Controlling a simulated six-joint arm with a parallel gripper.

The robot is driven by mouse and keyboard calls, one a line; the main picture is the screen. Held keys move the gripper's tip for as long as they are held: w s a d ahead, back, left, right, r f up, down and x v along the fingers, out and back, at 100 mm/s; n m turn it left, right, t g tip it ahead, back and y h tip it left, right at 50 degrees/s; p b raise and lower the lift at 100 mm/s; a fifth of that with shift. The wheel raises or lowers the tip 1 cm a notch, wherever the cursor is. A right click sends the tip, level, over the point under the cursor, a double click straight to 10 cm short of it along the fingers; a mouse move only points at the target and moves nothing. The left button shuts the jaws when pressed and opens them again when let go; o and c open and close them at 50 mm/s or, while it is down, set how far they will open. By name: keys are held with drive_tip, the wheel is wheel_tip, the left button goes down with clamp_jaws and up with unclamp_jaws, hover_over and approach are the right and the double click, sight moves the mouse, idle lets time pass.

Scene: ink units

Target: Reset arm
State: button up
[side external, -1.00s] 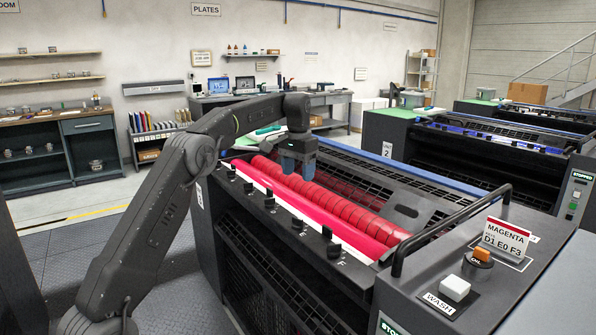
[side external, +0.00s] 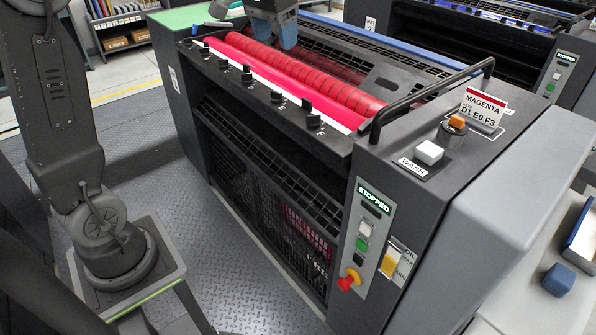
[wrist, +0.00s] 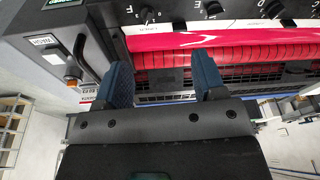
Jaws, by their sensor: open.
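My gripper (side external: 276,34) hangs above the left part of the red ink roller (side external: 318,86) in the side external view, its blue fingers pointing down. In the wrist view my gripper (wrist: 163,78) has its two blue fingers wide apart with nothing between them. The ink unit's roller (wrist: 230,56) and bright magenta ink strip (wrist: 180,40) show beyond the fingers. The front row of black ink keys (side external: 276,97) is clear of my gripper. Most of my upper arm is out of the frame.
A black handrail (side external: 432,96) stands at the unit's right end, near the MAGENTA sign (side external: 483,107), orange-topped knob (side external: 456,125) and white WASH button (side external: 429,152). The control panel reads STOPPED (side external: 375,199). A blue block (side external: 558,280) lies at lower right. Patterned floor is open in front.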

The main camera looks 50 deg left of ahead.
drive_tip(key=s+d+f+t, duration=0.1)
drive_tip(key=s+d+f, duration=0.2)
drive_tip(key=s, duration=0.4)
drive_tip(key=s+d+f+m+t, duration=0.1)
drive_tip(key=s+d+f, duration=0.2)
drive_tip(key=s+d, duration=0.2)
drive_tip(key=s+d+f+t, duration=0.1)
drive_tip(key=s+d+f, duration=0.2)
drive_tip(key=s, duration=0.6)
drive_tip(key=shift+s+d+m+h, duration=0.2)
drive_tip(key=shift+d+m+h, duration=0.1)
drive_tip(key=shift+d, duration=0.1)
